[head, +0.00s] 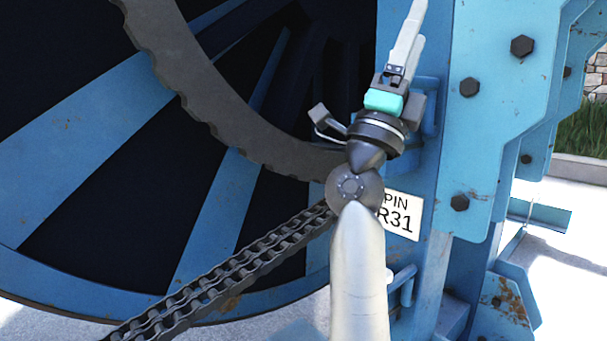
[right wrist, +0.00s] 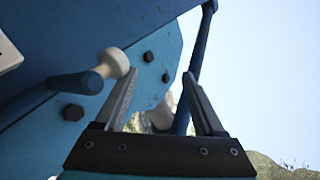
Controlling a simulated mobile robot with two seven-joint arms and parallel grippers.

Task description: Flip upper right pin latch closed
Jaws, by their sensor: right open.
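My right gripper (head: 412,25) is open and empty, reaching up in front of the blue reel frame in the head view. A blue handle (head: 431,110), likely the upper right pin latch, shows partly behind it on the frame post. In the right wrist view, a blue rod with a cream knob (right wrist: 113,62) lies just left of the left finger of the right gripper (right wrist: 159,80). Beyond the fingers, a second pale knob shows partly by a long blue bar (right wrist: 202,50). No contact is visible. My left gripper is not in view.
A white sign reading PIN R31 (head: 402,222) sits partly behind my arm. A lower blue handle (head: 404,285) is below it. The large blue reel (head: 75,130), a chain (head: 235,272) and a bolted blue plate (head: 495,130) surround the arm. Open sky lies right in the right wrist view.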

